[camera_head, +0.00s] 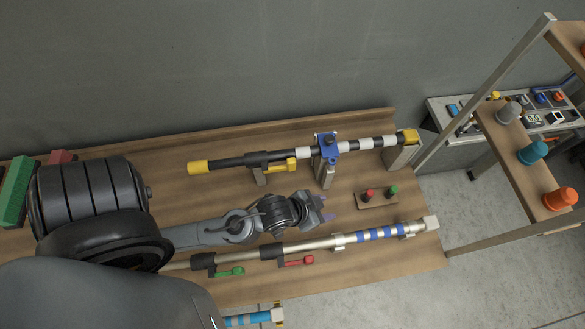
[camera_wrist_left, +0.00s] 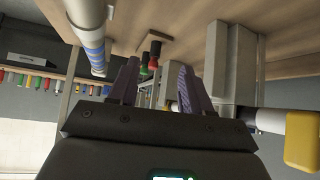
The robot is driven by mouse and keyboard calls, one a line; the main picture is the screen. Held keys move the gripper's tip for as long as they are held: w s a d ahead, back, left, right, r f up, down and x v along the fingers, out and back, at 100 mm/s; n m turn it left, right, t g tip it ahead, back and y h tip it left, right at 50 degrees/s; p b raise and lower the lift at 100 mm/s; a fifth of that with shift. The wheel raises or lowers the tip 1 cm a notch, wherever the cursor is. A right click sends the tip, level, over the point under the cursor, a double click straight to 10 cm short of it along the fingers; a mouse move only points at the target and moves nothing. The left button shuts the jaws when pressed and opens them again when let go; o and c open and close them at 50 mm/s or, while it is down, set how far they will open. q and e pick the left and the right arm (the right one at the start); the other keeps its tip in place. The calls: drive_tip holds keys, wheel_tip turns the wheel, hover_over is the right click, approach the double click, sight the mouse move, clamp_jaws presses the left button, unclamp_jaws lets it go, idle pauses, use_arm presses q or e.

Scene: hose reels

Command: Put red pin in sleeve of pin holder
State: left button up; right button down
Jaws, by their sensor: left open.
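A red pin (camera_head: 369,194) stands upright on a small wooden block (camera_head: 377,204), likely the pin holder, beside a green pin (camera_head: 392,190). The sleeve cannot be made out. In the left wrist view the red pin (camera_wrist_left: 155,48) and green pin (camera_wrist_left: 144,69) show between the fingers, beyond their tips. My left gripper (camera_head: 325,207) is open and empty, a little left of the block and apart from it. It also shows in the left wrist view (camera_wrist_left: 157,66). My right gripper is not in view.
A black-and-white pole with yellow ends (camera_head: 255,158) lies on supports behind the gripper, with a blue clamp (camera_head: 327,147). A silver pole with blue bands (camera_head: 320,242) runs in front. A shelf with coloured knobs (camera_head: 532,152) stands right. Wooden bench (camera_head: 415,255) is bare at front right.

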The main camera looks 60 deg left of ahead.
use_arm(q)
drive_tip(key=s+a+r+g, duration=0.1)
drive_tip(key=s+a+g, duration=0.1)
drive_tip(key=s+g, duration=0.3)
drive_tip(key=s, duration=0.3)
drive_tip(key=shift+s+a+r+m+y, duration=0.3)
drive_tip(key=shift+a+r+y, duration=0.05)
drive_tip(key=shift+r+y, duration=0.05)
drive_tip(key=shift+r, duration=0.1)
wheel_tip(320, 180, up, 18)
drive_tip(key=p, duration=1.8)
